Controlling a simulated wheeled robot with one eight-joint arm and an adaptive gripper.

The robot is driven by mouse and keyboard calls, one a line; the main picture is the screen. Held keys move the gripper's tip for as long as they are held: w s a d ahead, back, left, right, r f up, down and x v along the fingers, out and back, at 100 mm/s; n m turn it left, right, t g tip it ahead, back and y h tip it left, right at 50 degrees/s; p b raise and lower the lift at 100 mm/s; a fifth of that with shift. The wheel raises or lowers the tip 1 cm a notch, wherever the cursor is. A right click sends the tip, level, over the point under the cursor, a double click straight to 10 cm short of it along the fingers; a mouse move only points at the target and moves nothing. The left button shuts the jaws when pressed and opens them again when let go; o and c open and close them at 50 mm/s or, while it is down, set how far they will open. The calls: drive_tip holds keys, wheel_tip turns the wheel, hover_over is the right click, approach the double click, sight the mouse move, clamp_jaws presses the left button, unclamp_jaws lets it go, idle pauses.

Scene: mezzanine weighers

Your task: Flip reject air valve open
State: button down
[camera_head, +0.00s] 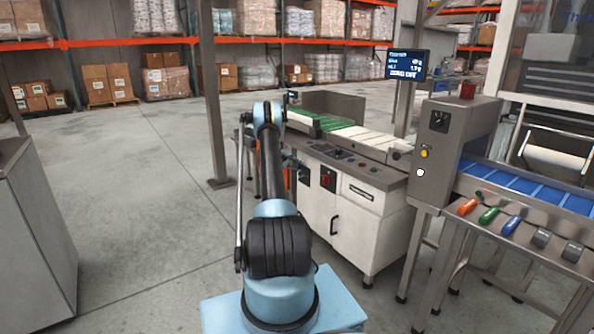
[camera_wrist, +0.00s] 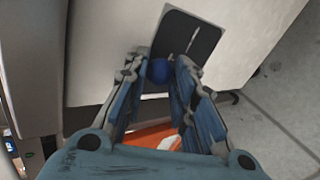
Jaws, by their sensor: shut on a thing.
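In the wrist view a small blue knob (camera_wrist: 159,71) sits between the fingertips of my gripper (camera_wrist: 162,66). The fingers are closed in on it from both sides. Behind it is a black plate (camera_wrist: 200,38) with a thin pale line, fixed to a light cabinet face (camera_wrist: 115,50). I take the knob to be the end of the air valve's handle; the rest of the handle is hidden by the fingers.
The weigher's conveyor (camera_head: 350,135) tops the cabinet, with a display (camera_head: 407,64) reading "ZERO OUT". A blue belt (camera_head: 520,185) and a rail of coloured handles (camera_head: 490,215) stand at right. A grey cabinet (camera_head: 35,235) is at left. Floor between is clear.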

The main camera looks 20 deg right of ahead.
drive_tip(key=shift+a+f, duration=0.25)
idle(0.3)
drive_tip(key=c, duration=1.4)
unclamp_jaws()
drive_tip(key=shift+w+f, duration=0.1)
drive_tip(key=shift+o, duration=0.6)
drive_tip(key=shift+d, duration=0.15)
drive_tip(key=v, duration=1.2)
drive_tip(key=shift+w, duration=0.15)
